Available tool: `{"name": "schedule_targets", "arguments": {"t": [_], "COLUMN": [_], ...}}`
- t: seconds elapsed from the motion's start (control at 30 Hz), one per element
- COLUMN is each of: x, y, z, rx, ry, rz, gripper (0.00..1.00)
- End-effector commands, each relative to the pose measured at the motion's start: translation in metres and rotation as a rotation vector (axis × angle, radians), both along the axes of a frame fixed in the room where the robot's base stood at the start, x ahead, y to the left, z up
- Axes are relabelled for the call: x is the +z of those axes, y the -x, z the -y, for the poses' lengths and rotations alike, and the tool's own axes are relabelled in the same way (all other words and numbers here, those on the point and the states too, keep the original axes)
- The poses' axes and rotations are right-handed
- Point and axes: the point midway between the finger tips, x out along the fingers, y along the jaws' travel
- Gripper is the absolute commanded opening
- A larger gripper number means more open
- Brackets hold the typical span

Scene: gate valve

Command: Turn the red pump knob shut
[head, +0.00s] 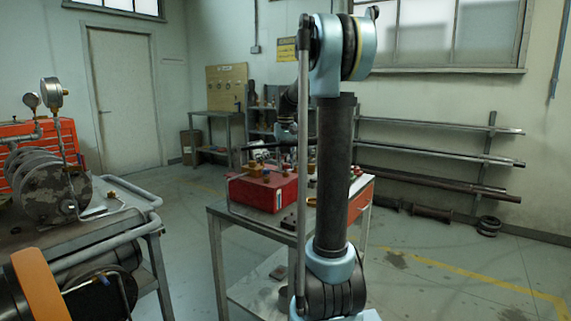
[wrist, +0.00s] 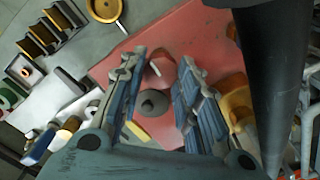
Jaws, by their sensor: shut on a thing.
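The red pump knob (wrist: 163,66) shows in the wrist view, rising from a red panel, with a small pale mark on it. My gripper (wrist: 162,62) has one blue-grey finger on each side of it and is shut on it. The fingers hide parts of its sides. In the head view the red pump box (head: 270,191) stands on a metal workbench (head: 237,212). My arm stands in front of its right side, and I cannot make out the knob or the fingertips there.
A grey round knob (wrist: 153,103) sits between the fingers, nearer the palm. A yellow-orange part (wrist: 236,97) is close beside the right finger. A brass round part (wrist: 104,8) lies at the top. A cart with gauges (head: 53,93) stands left; open floor (head: 425,285) lies right.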

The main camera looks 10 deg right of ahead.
Motion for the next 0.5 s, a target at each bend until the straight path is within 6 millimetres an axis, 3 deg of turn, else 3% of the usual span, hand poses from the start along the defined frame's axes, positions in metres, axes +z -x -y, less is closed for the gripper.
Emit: {"name": "schedule_targets", "arguments": {"t": [0.37, 0.4, 0.47, 0.5], "x": [-0.0002, -0.0003, -0.0003, -0.0003], "y": [0.0003, 0.0004, 0.0005, 0.0006], "z": [0.0001, 0.0001, 0.0001, 0.0001], "rx": [-0.003, -0.003, -0.003, -0.003], "ry": [0.0, 0.0, 0.0, 0.0], "rz": [0.0, 0.0, -0.001, -0.001], "gripper": [0.06, 0.39, 0.51, 0.51]}}
